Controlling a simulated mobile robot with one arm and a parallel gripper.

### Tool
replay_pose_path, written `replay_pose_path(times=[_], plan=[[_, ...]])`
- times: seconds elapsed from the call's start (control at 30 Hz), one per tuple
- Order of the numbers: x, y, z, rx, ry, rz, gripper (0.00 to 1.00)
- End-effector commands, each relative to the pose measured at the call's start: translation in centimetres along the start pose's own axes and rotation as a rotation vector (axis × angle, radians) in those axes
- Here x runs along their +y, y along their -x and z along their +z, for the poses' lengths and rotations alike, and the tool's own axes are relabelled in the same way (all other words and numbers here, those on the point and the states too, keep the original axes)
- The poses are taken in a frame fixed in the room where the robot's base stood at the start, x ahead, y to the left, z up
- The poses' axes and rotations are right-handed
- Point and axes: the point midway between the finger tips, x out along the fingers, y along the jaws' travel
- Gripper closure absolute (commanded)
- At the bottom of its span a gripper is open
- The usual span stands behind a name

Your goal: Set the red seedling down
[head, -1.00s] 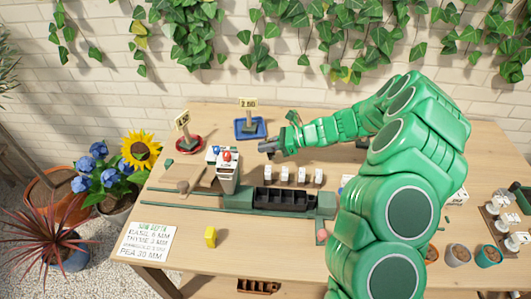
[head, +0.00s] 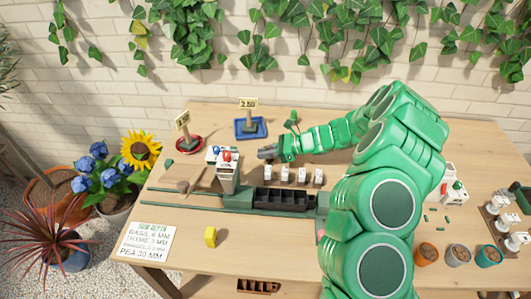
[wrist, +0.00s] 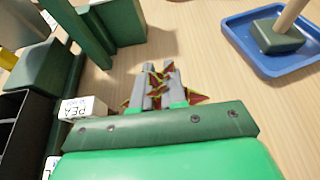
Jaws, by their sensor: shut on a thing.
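My gripper (head: 266,153) is low over the table behind the row of small white blocks, in front of the blue tray (head: 238,136). In the wrist view my gripper (wrist: 157,88) has its grey fingers shut on the red seedling (wrist: 158,74). Its pointed red-and-green leaves stick out between and beside the fingers. Its lower part is hidden, and I cannot tell whether it touches the table. In the head view the seedling is not clearly visible. The blue tray (wrist: 244,50) shows at the upper right of the wrist view, apart from the fingers.
A red saucer (head: 177,150) with a sign stands left of the blue tray. White labelled blocks (head: 301,175) stand behind a black compartment tray (head: 285,209). A block marked PEA (wrist: 83,107) is close to my gripper. Bare wood lies between gripper and blue tray.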

Motion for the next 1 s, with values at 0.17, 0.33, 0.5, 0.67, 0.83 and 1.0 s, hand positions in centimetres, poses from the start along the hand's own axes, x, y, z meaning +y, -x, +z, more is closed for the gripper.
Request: replay_pose_path(times=[0.17,0.33,0.5,0.67,0.83,1.0], plan=[[0.0,0.0,-0.1,0.000,0.000,0.000,0.72],[0.0,0.0,-0.1,0.000,0.000,0.000,0.63],[0.0,0.0,-0.1,0.000,0.000,0.000,0.63],[0.0,0.8,0.0,0.000,0.000,-0.001,0.63],[-0.1,3.1,0.0,-0.002,0.000,-0.003,0.63],[-0.1,6.0,0.0,0.000,0.000,-0.005,0.63]])
